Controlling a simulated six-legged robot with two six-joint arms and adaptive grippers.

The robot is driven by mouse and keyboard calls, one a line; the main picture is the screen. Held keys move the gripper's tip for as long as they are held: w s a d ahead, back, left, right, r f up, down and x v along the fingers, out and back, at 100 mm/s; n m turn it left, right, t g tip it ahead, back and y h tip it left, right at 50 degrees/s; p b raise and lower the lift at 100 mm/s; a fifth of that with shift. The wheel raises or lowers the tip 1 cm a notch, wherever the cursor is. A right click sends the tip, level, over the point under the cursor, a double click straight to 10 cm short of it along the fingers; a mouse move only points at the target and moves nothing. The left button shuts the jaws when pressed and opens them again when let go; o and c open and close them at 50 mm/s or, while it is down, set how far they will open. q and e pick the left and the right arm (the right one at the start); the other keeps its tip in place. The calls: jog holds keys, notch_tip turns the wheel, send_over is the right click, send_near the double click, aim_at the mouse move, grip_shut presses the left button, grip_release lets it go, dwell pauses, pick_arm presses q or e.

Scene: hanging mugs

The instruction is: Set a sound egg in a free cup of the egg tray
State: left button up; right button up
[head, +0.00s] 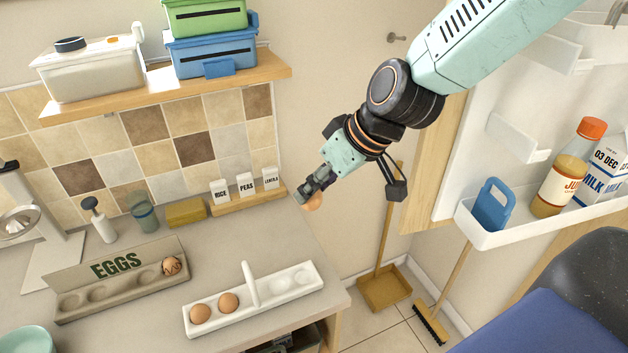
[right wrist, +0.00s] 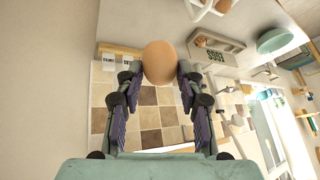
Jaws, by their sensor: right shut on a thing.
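My right gripper (head: 309,192) is shut on a brown egg (head: 314,202), held in the air above and beyond the counter's right edge. The egg's visible side looks smooth in the right wrist view (right wrist: 159,62), between both fingers. The white egg tray (head: 252,304) with an upright handle lies on the counter, below and left of the gripper. Two brown eggs (head: 200,314) (head: 228,303) sit in its left cups; cups right of the handle are empty. A grey holder marked EGGS (head: 118,290) has one egg with dark crack lines (head: 171,266) at its right end and empty hollows. My left gripper is not in view.
Small RICE, PEAS and LENTILS boxes (head: 245,185) stand on a ledge behind. A yellow sponge (head: 187,212) and a glass (head: 144,212) are left of them.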

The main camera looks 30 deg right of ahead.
jog(key=f, duration=0.1)
jog(key=a+f+b, duration=0.2)
jog(key=shift+w+f, duration=0.2)
jog(key=shift+w, duration=0.15)
pick_arm(q)
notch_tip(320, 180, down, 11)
jog(key=b, duration=0.7)
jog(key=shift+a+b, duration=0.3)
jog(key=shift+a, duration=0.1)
pick_arm(e)
jog(key=f, duration=0.4)
jog(key=shift+w+f, duration=0.35)
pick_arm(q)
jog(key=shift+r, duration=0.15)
pick_arm(e)
jog(key=shift+d, duration=0.15)
